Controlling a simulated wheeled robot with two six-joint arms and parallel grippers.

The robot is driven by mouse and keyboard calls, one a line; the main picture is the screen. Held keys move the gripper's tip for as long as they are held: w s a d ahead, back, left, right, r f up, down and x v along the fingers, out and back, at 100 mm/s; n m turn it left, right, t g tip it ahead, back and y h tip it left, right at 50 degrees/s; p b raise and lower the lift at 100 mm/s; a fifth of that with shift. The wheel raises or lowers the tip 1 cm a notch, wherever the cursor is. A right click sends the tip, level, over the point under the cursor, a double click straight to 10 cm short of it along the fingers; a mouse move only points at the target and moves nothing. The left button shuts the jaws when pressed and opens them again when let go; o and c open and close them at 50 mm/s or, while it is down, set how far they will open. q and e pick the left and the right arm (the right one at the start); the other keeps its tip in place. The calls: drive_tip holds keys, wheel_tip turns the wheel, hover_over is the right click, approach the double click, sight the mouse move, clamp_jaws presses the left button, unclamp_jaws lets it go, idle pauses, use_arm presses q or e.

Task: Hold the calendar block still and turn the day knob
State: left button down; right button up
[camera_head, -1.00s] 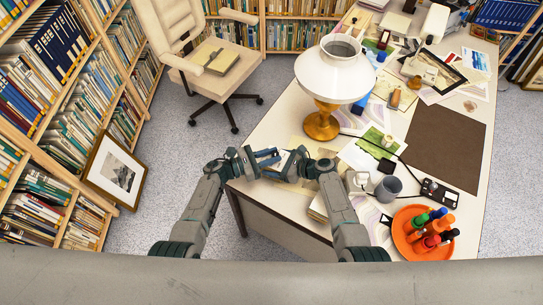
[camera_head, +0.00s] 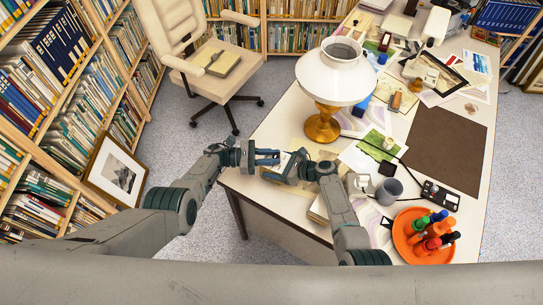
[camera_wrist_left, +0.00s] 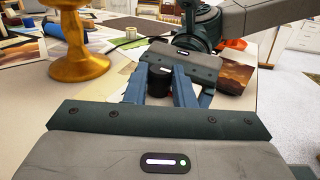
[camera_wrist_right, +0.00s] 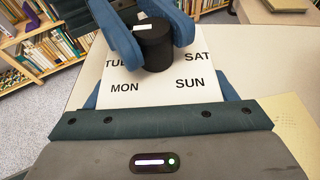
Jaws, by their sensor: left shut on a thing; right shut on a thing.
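The calendar block shows in the right wrist view as a white face (camera_wrist_right: 125,90) with the day names TUE, SAT, MON and SUN around a black knob (camera_wrist_right: 155,45). A pale sliver of the block (camera_head: 284,162) shows in the head view between my grippers. My right gripper (camera_head: 293,168) is shut on the block, with its blue fingers at the block's sides. My left gripper (camera_head: 268,157) is shut on the day knob. Its blue fingers stand on both sides of the black knob (camera_wrist_left: 159,82) in the left wrist view. The fingers hide part of the face.
The lamp (camera_head: 322,125) with its amber base stands on the desk behind my grippers. A grey mug (camera_head: 388,190) and an orange tray (camera_head: 408,246) of bottles are at the right. A brown mat (camera_head: 445,150) lies bare. Floor is open left of the desk.

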use_arm(q)
drive_tip(key=c, duration=1.2)
unclamp_jaws()
drive_tip(key=shift+a, duration=0.1)
drive_tip(key=a, duration=1.2)
drive_tip(key=shift+s, duration=0.3)
drive_tip(key=shift+c, duration=0.5)
